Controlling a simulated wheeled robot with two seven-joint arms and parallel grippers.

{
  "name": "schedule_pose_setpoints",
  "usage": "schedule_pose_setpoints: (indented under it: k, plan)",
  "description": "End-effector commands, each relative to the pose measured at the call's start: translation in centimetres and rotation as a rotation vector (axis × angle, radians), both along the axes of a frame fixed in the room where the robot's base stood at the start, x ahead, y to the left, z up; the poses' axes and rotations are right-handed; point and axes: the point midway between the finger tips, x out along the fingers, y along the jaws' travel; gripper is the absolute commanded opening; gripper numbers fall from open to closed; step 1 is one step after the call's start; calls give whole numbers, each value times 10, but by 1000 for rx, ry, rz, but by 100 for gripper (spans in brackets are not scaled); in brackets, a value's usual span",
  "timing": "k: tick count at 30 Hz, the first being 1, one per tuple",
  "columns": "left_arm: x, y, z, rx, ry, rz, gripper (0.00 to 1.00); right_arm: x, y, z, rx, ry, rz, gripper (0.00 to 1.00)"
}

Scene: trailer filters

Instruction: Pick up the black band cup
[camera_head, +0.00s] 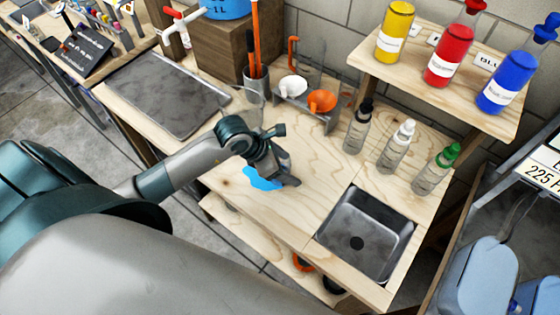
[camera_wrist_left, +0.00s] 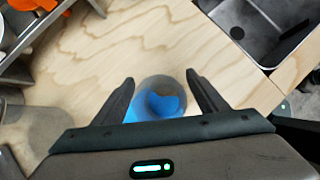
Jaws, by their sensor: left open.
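My left gripper (camera_head: 288,178) is low over the wooden worktop; the wrist view also shows it (camera_wrist_left: 160,80), with its two fingers apart. Between the fingers in the wrist view is a round, greyish see-through cup (camera_wrist_left: 158,84), with blue showing in or through it. I cannot make out a black band on it. In the head view this cup is not clear behind the gripper. A flat blue patch (camera_head: 262,179) lies on the worktop beside the gripper. Another clear vessel (camera_head: 241,106) stands farther back. My right gripper is not in view.
A dark sink (camera_head: 375,215) is set into the worktop (camera_head: 305,215) at the right. Three dropper bottles (camera_head: 397,146) stand behind it. A rack with white and orange funnels (camera_head: 322,101) stands at the back.

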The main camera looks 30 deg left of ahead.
Motion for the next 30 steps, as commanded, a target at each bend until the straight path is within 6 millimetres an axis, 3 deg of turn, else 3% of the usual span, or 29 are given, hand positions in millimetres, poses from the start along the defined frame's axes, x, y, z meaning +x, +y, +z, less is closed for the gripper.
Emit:
schedule_pose_setpoints:
  k: [4, 9, 22, 30]
  plan:
    - [0, 0, 0, 0, 0, 0, 66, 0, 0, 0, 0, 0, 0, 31]
    - [0, 0, 0, 0, 0, 0, 26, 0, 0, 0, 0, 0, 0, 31]
    - [0, 0, 4, 0, -1, 1, 25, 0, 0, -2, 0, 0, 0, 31]
    - [2, 0, 28, 1, -6, -2, 25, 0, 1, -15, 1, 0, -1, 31]
